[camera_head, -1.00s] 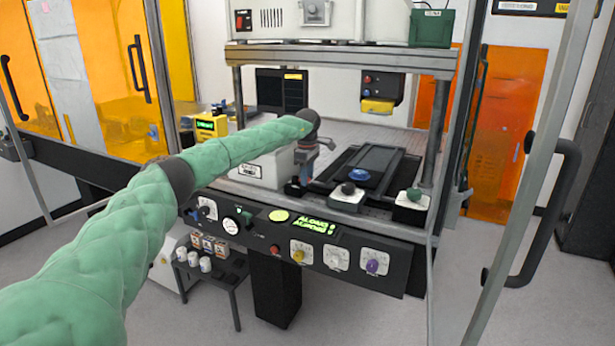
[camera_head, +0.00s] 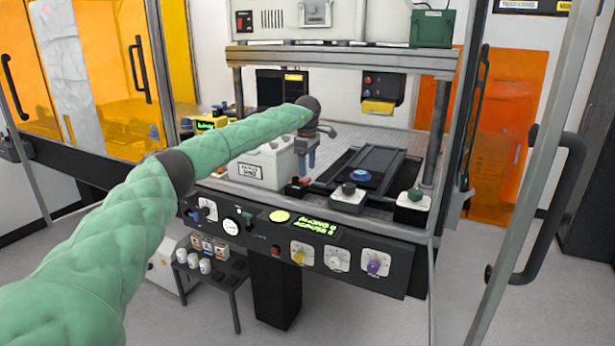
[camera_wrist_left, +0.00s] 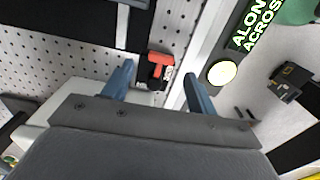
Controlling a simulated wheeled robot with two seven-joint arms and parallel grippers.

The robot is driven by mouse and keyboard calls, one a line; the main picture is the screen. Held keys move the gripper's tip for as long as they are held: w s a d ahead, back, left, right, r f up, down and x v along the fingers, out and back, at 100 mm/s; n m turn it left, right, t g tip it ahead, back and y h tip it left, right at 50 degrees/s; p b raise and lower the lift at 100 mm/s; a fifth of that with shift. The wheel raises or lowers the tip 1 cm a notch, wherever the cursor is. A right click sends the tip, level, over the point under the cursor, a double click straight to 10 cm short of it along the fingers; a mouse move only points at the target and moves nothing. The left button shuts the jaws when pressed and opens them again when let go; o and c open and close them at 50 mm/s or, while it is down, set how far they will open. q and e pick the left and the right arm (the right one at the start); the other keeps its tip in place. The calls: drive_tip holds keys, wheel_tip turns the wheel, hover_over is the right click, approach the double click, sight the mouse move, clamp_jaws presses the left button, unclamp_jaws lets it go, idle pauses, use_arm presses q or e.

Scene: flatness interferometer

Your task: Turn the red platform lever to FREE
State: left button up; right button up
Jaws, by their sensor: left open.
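The red platform lever (camera_head: 301,183) sits on a small dark block at the front edge of the perforated bench, beside a white box. In the left wrist view the red lever (camera_wrist_left: 160,60) is T-shaped on a black block, with white lettering partly visible but too small to read surely. My left gripper (camera_head: 311,162) is open and empty, pointing down above and slightly right of the lever. In the left wrist view its blue fingers (camera_wrist_left: 158,72) stand apart on either side of the lever in the picture, not visibly touching it. My right gripper is not in view.
The white box (camera_head: 265,165) stands left of the lever. A dark stage with a blue knob (camera_head: 360,175) lies to the right. The front control panel (camera_head: 300,245) carries several knobs and a green-lettered display. A frame post (camera_head: 437,130) stands at right.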

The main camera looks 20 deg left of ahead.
sight(308, 179)
use_arm(q)
drive_tip(key=shift+r, duration=1.85)
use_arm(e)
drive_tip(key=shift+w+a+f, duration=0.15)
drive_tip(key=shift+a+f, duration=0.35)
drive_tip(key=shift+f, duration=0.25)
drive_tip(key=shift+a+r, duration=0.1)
